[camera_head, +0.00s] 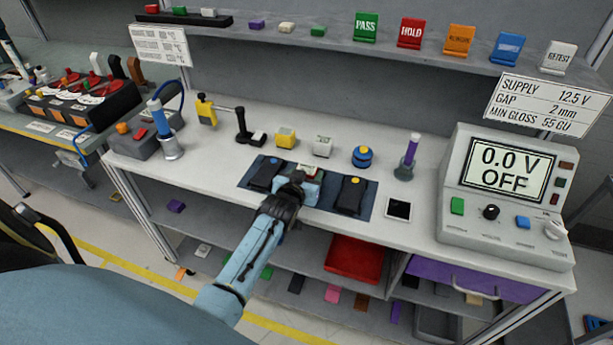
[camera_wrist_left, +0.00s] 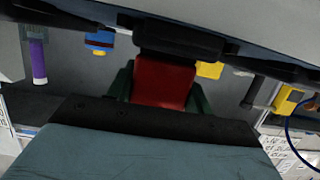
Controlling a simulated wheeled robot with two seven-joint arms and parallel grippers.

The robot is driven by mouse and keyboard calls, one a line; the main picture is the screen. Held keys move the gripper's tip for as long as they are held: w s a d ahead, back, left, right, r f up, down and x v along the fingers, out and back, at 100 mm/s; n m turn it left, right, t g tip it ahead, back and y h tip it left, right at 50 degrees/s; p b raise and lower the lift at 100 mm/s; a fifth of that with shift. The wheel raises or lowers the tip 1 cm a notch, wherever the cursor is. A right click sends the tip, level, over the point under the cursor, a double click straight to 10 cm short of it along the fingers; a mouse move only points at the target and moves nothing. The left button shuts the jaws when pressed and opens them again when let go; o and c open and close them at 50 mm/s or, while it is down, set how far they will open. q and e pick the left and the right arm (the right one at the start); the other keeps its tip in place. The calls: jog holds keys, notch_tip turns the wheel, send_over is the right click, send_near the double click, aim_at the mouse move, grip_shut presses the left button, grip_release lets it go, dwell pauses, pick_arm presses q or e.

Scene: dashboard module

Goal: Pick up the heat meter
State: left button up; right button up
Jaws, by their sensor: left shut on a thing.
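My left gripper (camera_head: 297,186) is over the dark blue mat (camera_head: 326,190) on the bench. A yellow handheld device (camera_head: 206,110) stands at the back left. My right gripper is not in view.
Behind the mat stand a yellow block (camera_head: 286,138), a white block (camera_head: 323,146), a blue roller (camera_head: 362,157) and a purple-handled tool (camera_head: 408,157). A grey supply box (camera_head: 505,195) reads 0.0 V OFF at right. A shelf (camera_head: 330,39) overhangs the back.

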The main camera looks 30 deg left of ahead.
pick_arm(q)
jog(key=shift+c, duration=1)
